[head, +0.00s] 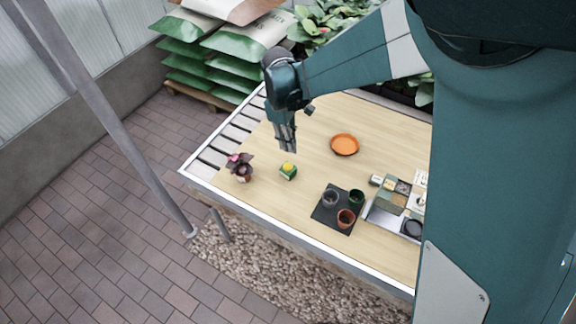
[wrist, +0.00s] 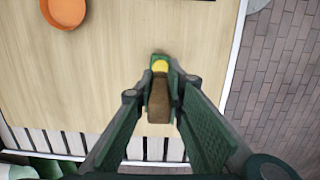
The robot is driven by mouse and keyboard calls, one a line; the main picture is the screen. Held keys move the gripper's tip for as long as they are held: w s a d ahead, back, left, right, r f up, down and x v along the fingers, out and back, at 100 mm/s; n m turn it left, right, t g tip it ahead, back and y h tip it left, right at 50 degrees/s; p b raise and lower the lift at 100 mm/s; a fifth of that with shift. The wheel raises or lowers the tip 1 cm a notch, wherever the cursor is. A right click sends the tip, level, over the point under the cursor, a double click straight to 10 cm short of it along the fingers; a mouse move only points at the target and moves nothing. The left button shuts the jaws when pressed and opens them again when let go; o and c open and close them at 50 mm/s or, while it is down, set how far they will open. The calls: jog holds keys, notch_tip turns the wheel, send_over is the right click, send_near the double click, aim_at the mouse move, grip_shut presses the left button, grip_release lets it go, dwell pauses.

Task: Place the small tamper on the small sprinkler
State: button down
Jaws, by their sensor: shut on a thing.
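My gripper (head: 287,146) hangs over the left part of the table, fingers pointing down. In the wrist view my gripper (wrist: 159,84) is shut on a brown, block-like piece, which I take for the small tamper (wrist: 158,106). The tamper is hard to make out in the head view. A small green block with a yellow top, which I take for the small sprinkler (head: 288,172), stands on the table below my gripper. Its yellow top (wrist: 160,66) shows just past the fingertips in the wrist view; the fingers hide part of it. The tamper appears above it; contact cannot be told.
A potted plant (head: 240,167) stands left of the sprinkler. An orange dish (head: 344,145) lies to the right. A dark mat (head: 325,216) holds several pots, beside a metal tray (head: 383,218) with small boxes. The wood around the sprinkler is clear.

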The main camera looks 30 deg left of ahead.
jog(key=shift+f+b, duration=0.4)
jog(key=shift+f, duration=2.75)
jog(key=shift+f, duration=0.1)
jog(key=shift+f, duration=1.8)
jog(key=shift+f+b, duration=0.1)
jog(key=shift+b, duration=0.25)
jog(key=c, duration=2.4)
grip_release()
jog(key=r, duration=0.4)
jog(key=a+r+p, duration=0.1)
jog(key=r, duration=0.7)
jog(key=shift+a+r+p, duration=0.1)
jog(key=shift+a+p, duration=0.1)
jog(key=shift+p, duration=0.1)
